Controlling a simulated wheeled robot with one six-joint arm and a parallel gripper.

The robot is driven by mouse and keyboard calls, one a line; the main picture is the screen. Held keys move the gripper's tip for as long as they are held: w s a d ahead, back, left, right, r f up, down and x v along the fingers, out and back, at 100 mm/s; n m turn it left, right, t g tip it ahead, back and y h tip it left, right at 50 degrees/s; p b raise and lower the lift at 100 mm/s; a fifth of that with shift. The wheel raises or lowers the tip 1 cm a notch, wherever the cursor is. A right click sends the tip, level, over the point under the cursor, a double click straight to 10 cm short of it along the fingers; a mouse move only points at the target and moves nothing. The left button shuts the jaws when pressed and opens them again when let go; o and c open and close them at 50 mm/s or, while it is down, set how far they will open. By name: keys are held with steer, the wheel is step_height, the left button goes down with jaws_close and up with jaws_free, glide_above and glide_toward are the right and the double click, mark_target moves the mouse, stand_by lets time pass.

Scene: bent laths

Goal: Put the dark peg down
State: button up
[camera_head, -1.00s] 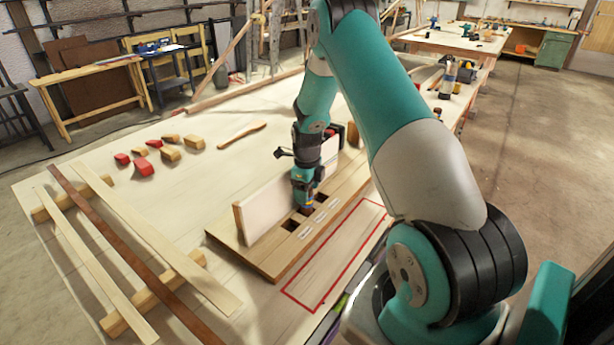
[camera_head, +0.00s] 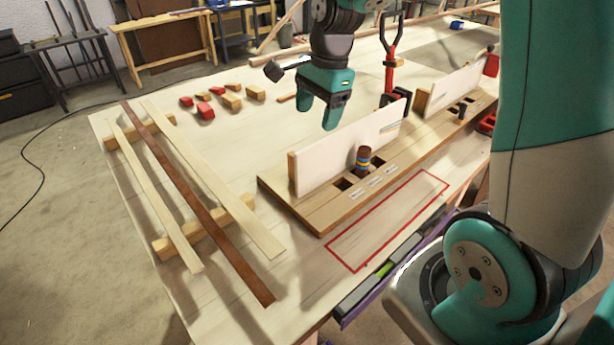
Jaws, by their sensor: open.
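A dark brown peg (camera_head: 363,158) with coloured bands stands upright at the middle hole of the near wooden board (camera_head: 318,217). Its lower end is hidden in or behind the hole's edge. Square dark holes lie on either side of it, with small pale labels in front. My gripper (camera_head: 318,114) is open and empty, raised behind the white upright panel (camera_head: 325,165) and up and left of the peg. It does not touch the peg. A smaller dark peg (camera_head: 461,111) stands in a second, similar board farther right.
A red-outlined area (camera_head: 385,222) on the table in front of the board is empty. Laths (camera_head: 190,190) lie across two wooden bars at left. Red and wooden blocks (camera_head: 206,110) lie behind. A red clamp (camera_head: 391,65) stands near my gripper.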

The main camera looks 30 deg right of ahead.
steer(key=s+a+r+n+y, duration=0.1)
steer(key=s+a+r+n, duration=0.1)
steer(key=s+a+n, duration=0.6)
steer(key=s+a+r+n+g+y, duration=0.1)
steer(key=s+a+r+n, duration=0.2)
steer(key=s+a+n, duration=0.6)
steer(key=s+n, duration=0.4)
steer(key=n, duration=0.2)
steer(key=shift+n+y, duration=0.3)
